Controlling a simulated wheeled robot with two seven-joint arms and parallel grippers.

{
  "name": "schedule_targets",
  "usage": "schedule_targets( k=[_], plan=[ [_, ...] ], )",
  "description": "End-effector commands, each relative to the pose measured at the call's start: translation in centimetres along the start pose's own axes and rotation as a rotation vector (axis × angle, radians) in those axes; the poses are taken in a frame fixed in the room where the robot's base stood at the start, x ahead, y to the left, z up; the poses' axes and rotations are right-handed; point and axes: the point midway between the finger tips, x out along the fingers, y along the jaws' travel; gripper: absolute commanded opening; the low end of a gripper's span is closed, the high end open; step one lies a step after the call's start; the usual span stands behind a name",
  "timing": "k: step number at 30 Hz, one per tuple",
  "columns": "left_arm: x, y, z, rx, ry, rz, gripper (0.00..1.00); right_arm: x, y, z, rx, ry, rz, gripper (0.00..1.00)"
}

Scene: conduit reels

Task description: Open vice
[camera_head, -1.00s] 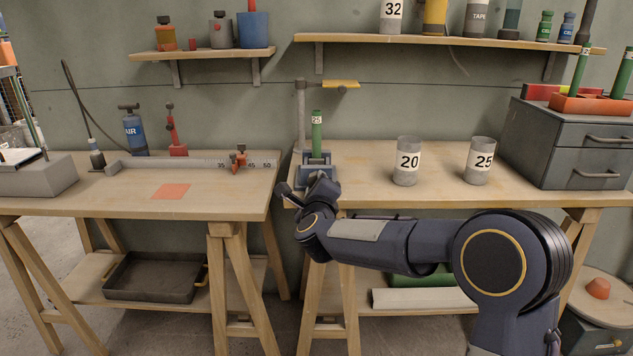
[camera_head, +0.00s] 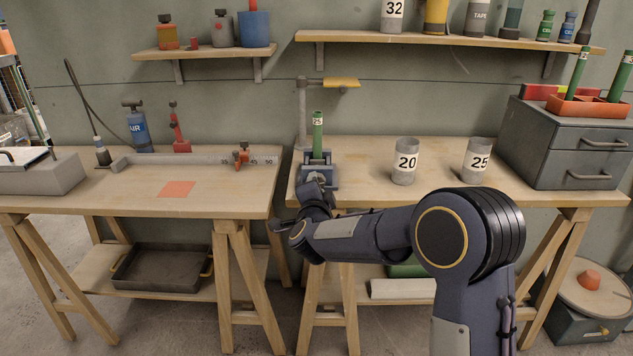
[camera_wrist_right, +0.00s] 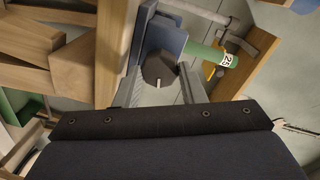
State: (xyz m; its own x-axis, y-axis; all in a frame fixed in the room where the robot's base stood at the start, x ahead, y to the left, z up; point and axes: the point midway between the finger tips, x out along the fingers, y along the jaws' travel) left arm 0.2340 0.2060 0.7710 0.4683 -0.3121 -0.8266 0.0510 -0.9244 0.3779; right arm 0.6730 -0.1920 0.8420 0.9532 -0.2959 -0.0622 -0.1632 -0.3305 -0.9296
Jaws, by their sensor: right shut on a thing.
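The blue-grey vice (camera_head: 319,172) stands at the front left edge of the right workbench. A green tube (camera_head: 318,137) labelled 25 stands upright in it; it also shows in the right wrist view (camera_wrist_right: 213,53). My right gripper (camera_head: 318,190) is at the front of the vice. In the right wrist view, my right gripper's fingers (camera_wrist_right: 160,80) are on either side of the dark, faceted knob (camera_wrist_right: 160,69) of the vice, shut on it. The vice's jaw gap is too small to judge. My left gripper is not in view.
Grey cups labelled 20 (camera_head: 405,163) and 25 (camera_head: 477,161) stand on the right bench (camera_head: 365,185). A drawer unit (camera_head: 575,145) is at its right end. A second bench (camera_head: 115,197) with a long ruler rail stands left, across a narrow gap. Shelves hang above.

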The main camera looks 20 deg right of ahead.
Motion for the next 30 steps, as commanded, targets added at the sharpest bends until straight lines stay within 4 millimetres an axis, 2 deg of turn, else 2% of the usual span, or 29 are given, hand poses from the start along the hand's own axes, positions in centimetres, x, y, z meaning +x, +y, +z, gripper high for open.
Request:
schedule_targets(
  k=[6,30],
  plan=[
    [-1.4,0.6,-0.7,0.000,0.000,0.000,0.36,-0.1,-0.1,0.1,-0.208,0.009,0.003,0.14],
    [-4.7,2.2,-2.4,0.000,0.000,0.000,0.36,-0.1,0.1,0.3,-0.962,0.058,0.004,0.14]
  ],
)
